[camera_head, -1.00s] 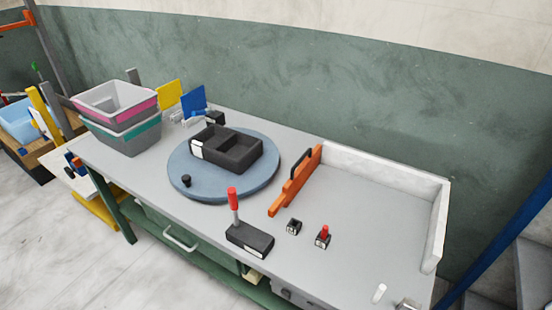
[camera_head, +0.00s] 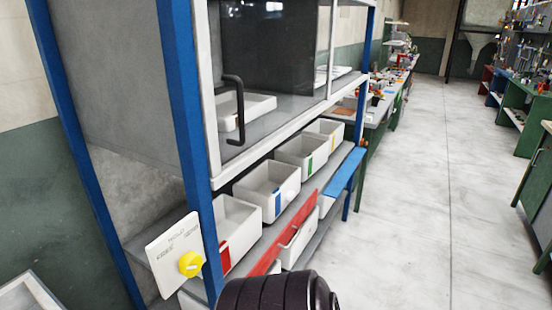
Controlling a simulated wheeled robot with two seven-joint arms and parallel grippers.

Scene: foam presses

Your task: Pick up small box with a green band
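The small white box with a green band (camera_head: 304,162) stands in a row of open white boxes on the shelf of the blue-framed cabinet. The green band is a short vertical strip on its front face. It sits between the box with a blue band (camera_head: 268,192) and the box with a yellow band (camera_head: 327,134). The box with a red band (camera_head: 236,232) is nearest. Neither gripper is in view; a black rounded part, probably of my arm, shows at the bottom edge.
A red-fronted drawer or flap (camera_head: 290,235) with a handle and a blue strip (camera_head: 344,172) lie in front of the boxes. A glass door with a black handle (camera_head: 236,108) is above. A panel with a yellow knob (camera_head: 190,263) is at left. Open floor (camera_head: 420,200) lies right.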

